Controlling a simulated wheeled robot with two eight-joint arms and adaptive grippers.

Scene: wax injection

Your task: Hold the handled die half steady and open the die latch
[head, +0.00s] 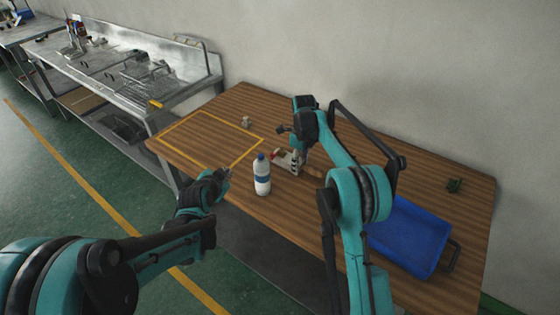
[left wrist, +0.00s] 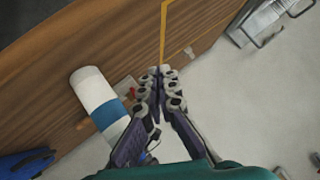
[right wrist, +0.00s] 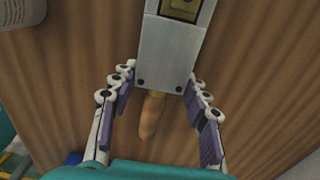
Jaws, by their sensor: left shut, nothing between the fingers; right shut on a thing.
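The die (head: 281,158) lies on the wooden table, pale grey with a small red part at its left end. In the right wrist view its grey metal block (right wrist: 170,55) has a brass-coloured insert on top and a wooden handle (right wrist: 152,115) pointing toward the wrist. My right gripper (right wrist: 163,78) is shut on this block, a finger on each side. My left gripper (left wrist: 160,70) is shut and empty; in the head view it is near the table's front edge, left of the bottle and apart from the die. I cannot make out the latch clearly.
A white bottle with a blue label (head: 262,178) stands just in front of the die, between my two grippers. A blue tray (head: 408,235) is at the right. A yellow outlined area (head: 187,122) at the left is mostly clear, with a small pale object (head: 246,122) near its edge.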

